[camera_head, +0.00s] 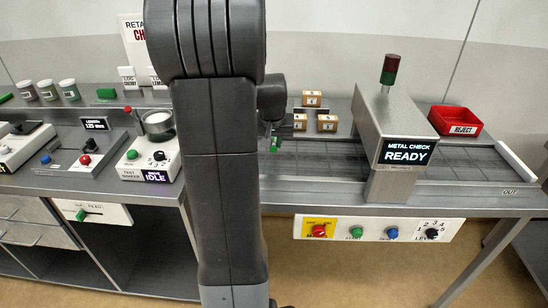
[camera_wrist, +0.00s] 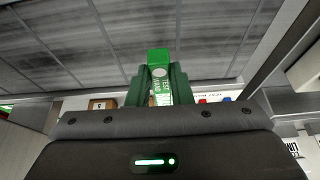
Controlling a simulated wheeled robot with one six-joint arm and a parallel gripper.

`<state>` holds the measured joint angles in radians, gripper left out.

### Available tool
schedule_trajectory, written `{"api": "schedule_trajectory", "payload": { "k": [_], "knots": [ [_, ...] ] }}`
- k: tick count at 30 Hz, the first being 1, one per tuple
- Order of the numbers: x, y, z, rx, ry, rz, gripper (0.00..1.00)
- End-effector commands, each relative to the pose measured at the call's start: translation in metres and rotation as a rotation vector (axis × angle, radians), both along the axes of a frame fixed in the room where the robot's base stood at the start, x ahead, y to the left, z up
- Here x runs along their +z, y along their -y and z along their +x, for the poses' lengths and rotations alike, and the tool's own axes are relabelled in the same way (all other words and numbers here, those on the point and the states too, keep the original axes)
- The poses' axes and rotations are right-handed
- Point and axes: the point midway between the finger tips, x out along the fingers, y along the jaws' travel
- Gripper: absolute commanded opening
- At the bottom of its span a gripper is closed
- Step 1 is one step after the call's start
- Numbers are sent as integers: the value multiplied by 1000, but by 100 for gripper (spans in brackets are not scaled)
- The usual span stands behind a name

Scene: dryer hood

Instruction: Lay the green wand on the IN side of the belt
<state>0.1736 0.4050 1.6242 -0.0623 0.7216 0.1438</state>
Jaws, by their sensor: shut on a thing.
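The green wand (camera_wrist: 158,56), labelled TEST WAND, is held between the two green fingers of my gripper (camera_wrist: 159,78) in the wrist view. In the head view my gripper (camera_head: 274,138) shows just right of my arm, over the left part of the belt (camera_head: 320,158). A small green piece shows there, but wand and fingers cannot be told apart. The metal check hood (camera_head: 398,120) stands over the belt, its screen reading READY. The belt's far right end carries an OUT label (camera_head: 510,191). My arm hides the belt's left end, and no IN label shows.
Several small brown boxes (camera_head: 327,123) stand behind the belt, near my gripper. A red REJECT bin (camera_head: 456,120) is at the back right. A button panel (camera_head: 377,229) hangs on the front edge. A mixer bench (camera_head: 147,163) with a pot is left of my arm.

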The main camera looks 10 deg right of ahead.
Motion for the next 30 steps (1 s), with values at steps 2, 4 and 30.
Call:
{"api": "schedule_trajectory", "payload": {
  "k": [2,4,30],
  "knots": [
    [-11,0,0,0,-2,1,0],
    [-16,0,0,0,0,0,0],
    [-57,0,0,-1,1,0,41]
  ]
}}
